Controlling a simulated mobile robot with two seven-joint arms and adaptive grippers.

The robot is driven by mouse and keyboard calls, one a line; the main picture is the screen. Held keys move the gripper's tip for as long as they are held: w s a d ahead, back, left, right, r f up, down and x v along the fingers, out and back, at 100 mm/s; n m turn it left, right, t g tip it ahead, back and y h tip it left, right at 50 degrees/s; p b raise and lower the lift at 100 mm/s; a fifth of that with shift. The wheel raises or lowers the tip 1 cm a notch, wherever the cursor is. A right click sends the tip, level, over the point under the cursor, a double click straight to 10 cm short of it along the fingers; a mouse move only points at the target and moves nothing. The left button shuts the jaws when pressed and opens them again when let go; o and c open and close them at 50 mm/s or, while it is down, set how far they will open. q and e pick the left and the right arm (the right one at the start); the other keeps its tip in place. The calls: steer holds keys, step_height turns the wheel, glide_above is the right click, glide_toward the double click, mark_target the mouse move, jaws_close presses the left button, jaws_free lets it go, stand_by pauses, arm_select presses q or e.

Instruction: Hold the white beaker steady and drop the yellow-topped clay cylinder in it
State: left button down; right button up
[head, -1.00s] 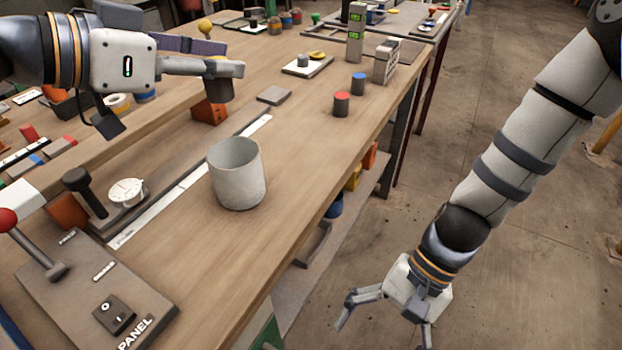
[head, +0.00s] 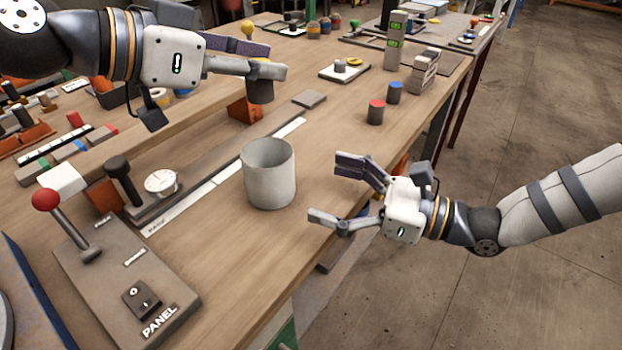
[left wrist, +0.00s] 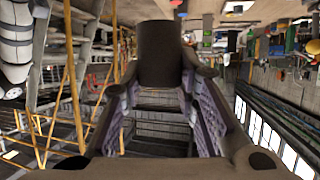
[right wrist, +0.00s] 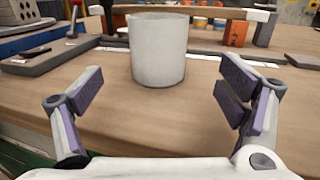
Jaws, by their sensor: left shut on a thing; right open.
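The white beaker (head: 269,178) stands upright and open on the wooden bench; its inside looks empty as far as I see. My left gripper (head: 268,72) is shut on a dark clay cylinder (head: 261,92), held above the bench, behind and a little left of the beaker.
A red-topped cylinder (head: 375,114) and a blue-topped one (head: 395,94) stand behind, to the right. A control panel (head: 125,275) with a red-knobbed lever and a dial (head: 160,182) lie left of the beaker.

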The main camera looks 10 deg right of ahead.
mark_target(272, 173)
steer(key=x, duration=1)
steer(key=shift+a, duration=0.15)
steer(key=c, duration=1.5)
arm_select(q)
steer(key=shift+f, duration=2.25)
